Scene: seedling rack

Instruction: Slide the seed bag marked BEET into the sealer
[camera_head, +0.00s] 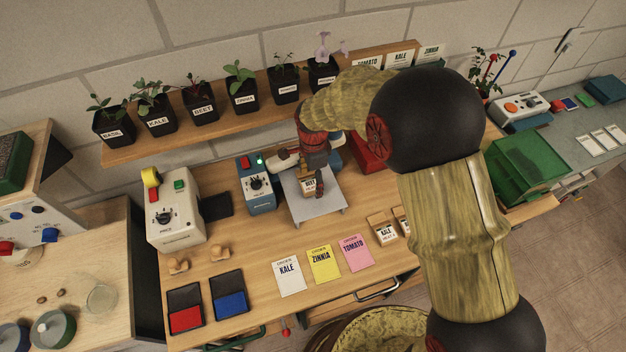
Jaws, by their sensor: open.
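The small tan seed bag marked BEET (309,186) is at the light grey plate (330,212) in the middle of the bench. My gripper (316,178) is open, right at the bag, with its dark fingers partly covering it. I cannot tell whether the fingers touch the bag or whether the bag rests on the plate. A blue and white machine with a black dial (257,184) stands just left of the plate. I cannot read its label, so I cannot tell for sure that it is the sealer. My arm hides the area behind the plate.
A white machine with a yellow roll (175,212) stands at left. KALE (288,278), ZINNIA (323,265) and TOMATO (356,252) cards lie in front. Potted seedlings line the shelf (150,151) behind. A red ink pad (186,318) lies front left.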

